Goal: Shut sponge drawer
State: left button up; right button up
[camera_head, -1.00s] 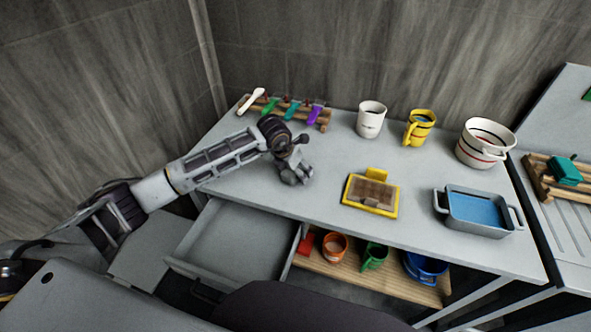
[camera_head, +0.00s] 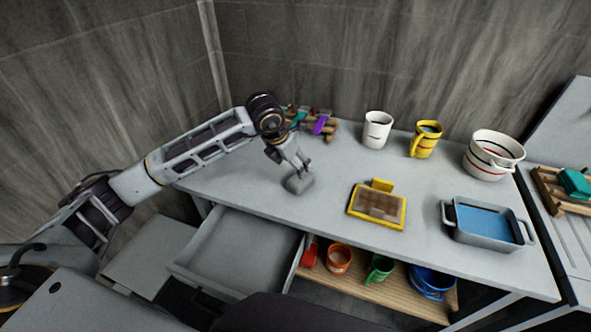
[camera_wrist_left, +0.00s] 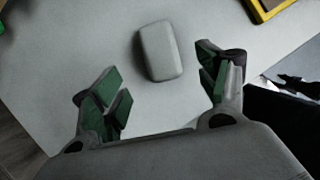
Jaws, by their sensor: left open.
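The drawer (camera_head: 238,252) under the left part of the table is pulled out and looks empty inside. A grey rounded block (camera_head: 299,185), which looks like the sponge, lies on the table above the drawer. It also shows in the left wrist view (camera_wrist_left: 160,50), ahead of the fingers. My left gripper (camera_head: 297,163) is open just above and behind the block, apart from it. Its green-padded fingers (camera_wrist_left: 160,88) are spread with nothing between them in the left wrist view. My right gripper is not in view.
A yellow-framed mosaic panel (camera_head: 378,206) lies right of the block. A blue-filled tray (camera_head: 487,224), white mug (camera_head: 377,130), yellow mug (camera_head: 426,140) and striped pot (camera_head: 492,155) stand further right. A rack (camera_head: 318,124) is at the back. Cups stand on the shelf (camera_head: 392,292) below.

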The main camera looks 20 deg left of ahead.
aim_at(235, 255)
jog(key=u, duration=1.75)
